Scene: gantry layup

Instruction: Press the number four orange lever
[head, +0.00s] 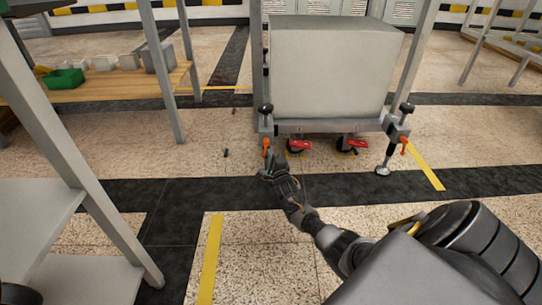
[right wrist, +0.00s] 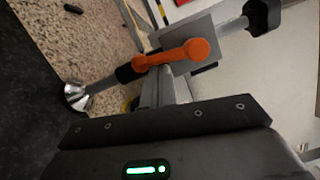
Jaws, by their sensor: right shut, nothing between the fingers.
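An orange lever (head: 266,146) is at the left front corner of a wheeled frame (head: 330,126) in the head view. A second orange lever (head: 404,145) is at the right front corner. I cannot read a number on either. My right gripper (head: 268,173) is shut and empty, just below and in front of the left lever. In the right wrist view, an orange lever (right wrist: 180,53) lies just beyond the gripper's dark body (right wrist: 170,125), with a visible gap between them. Its rod ends in a shiny metal foot (right wrist: 77,95). My left gripper is out of view.
A large grey box (head: 333,70) sits on the frame. Red caster pedals (head: 300,145) are under it. A grey shelf rack (head: 75,250) stands at the left. A wooden bench (head: 110,86) holds a green bin (head: 63,79). The floor in front of the frame is clear.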

